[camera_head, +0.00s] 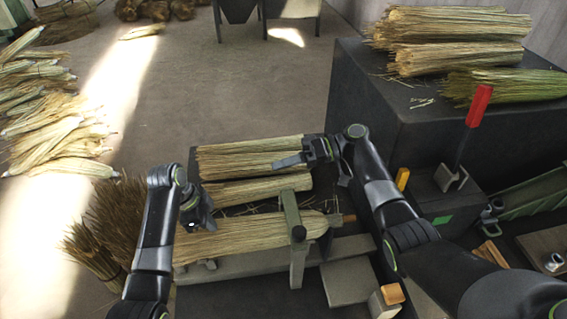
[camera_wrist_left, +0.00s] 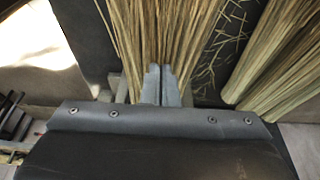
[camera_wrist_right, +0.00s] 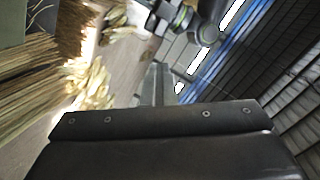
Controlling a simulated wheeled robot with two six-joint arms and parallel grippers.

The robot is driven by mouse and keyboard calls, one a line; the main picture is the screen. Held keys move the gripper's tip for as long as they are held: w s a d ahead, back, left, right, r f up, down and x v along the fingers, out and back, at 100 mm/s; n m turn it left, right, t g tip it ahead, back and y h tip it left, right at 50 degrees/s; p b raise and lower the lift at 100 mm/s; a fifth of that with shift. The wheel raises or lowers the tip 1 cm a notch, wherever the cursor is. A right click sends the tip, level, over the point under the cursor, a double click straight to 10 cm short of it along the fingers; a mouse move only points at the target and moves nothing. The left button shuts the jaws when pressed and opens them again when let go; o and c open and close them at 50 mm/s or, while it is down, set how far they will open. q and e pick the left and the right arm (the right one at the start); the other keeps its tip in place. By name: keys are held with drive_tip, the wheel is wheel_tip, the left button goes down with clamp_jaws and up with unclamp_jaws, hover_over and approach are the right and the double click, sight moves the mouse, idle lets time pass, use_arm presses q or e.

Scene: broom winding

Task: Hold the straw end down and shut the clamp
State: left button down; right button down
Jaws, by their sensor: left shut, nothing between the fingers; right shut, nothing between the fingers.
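A straw bundle (camera_head: 250,235) lies across the bench fixture, its loose straw end toward the left and a wooden handle (camera_head: 348,218) at its right. A grey-green clamp bar (camera_head: 293,212) crosses the bundle; I cannot tell whether it is shut. My left gripper (camera_head: 204,224) is shut and empty at the loose straw end. In the left wrist view its fingertips (camera_wrist_left: 163,72) overlap the straw (camera_wrist_left: 150,30); contact is unclear. My right gripper (camera_head: 280,162) is shut and empty, pointing left above the rear bundles. Its fingers (camera_wrist_right: 158,80) also show in the right wrist view.
More straw bundles (camera_head: 245,160) lie behind the fixture. A red-handled lever (camera_head: 478,107) stands at the right beside a dark block (camera_head: 350,85) carrying straw. A yellow piece (camera_head: 402,179) and an orange-topped block (camera_head: 390,295) are near my right arm. Straw piles stand at the left.

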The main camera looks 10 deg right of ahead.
drive_tip(key=c, duration=2.1)
unclamp_jaws()
drive_tip(key=shift+c, duration=0.2)
drive_tip(key=o, duration=1.1)
drive_tip(key=shift+o, duration=0.2)
drive_tip(key=v, duration=0.7)
drive_tip(key=shift+d, duration=0.3)
drive_tip(key=shift+c, duration=0.4)
